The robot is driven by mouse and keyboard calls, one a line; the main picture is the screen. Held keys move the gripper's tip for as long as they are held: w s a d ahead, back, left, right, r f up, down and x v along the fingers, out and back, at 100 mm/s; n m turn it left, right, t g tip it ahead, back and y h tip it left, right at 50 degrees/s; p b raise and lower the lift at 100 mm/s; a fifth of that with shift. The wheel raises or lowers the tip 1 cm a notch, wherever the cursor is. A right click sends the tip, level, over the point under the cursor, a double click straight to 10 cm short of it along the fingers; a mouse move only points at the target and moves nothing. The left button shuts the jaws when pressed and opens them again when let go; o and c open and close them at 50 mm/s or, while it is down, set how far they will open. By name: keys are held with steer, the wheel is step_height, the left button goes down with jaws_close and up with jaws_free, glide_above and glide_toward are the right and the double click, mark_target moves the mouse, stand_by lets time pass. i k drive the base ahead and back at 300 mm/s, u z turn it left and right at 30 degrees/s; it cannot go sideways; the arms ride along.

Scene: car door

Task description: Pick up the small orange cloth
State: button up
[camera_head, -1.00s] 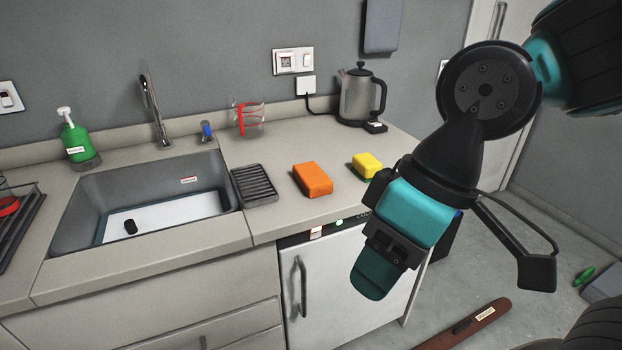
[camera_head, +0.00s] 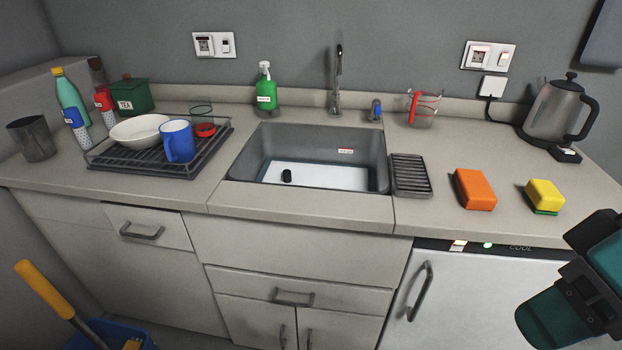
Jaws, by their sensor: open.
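The small orange cloth (camera_head: 475,189) looks like a thick folded block. It lies on the counter right of the sink, between the ribbed grey rack and a yellow-and-green sponge (camera_head: 544,196). My gripper (camera_head: 553,318) shows at the lower right, teal and black, partly cut off by the picture edge. It is open and appears in front of the white appliance below the counter. It is apart from the orange cloth, and I see nothing held in it. The cloth is fully visible.
The sink (camera_head: 310,158) is left of the ribbed rack (camera_head: 410,175). A kettle (camera_head: 556,112) and measuring jug (camera_head: 423,108) stand behind the cloth. A dish rack (camera_head: 108,168) with a bowl and blue mug is at left. The counter's front edge (camera_head: 455,240) runs before the cloth.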

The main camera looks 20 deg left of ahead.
mark_target(476, 193)
steer(key=z, duration=0.25)
steer(key=k, duration=0.25)
steer(key=u, duration=0.95)
steer(key=i, duration=0.95)
